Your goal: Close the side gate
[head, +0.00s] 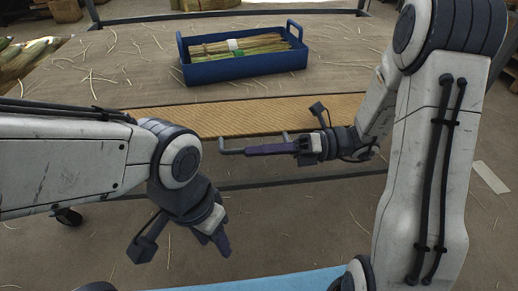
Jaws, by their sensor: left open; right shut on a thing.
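The side gate (190,120) is a long tan ribbed panel along the near edge of the broad brown bed (130,75). A grey bar handle (224,146) shows just below the gate's near edge. My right gripper (252,150) reaches in from the right and is shut on this handle, its dark purple fingers covering the middle of it. My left gripper (221,242) hangs lower, in front of the gate and apart from it, fingers pointing down. It is open and holds nothing visible. The right end of the gate is partly hidden behind my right arm.
A blue tray (245,70) with bundled straw stands on the bed behind the gate. Loose straw is scattered over the bed and floor. A dark rail (270,183) runs below the gate. Straw bundles (25,62) lie at the far left. A blue surface (255,280) shows at the bottom.

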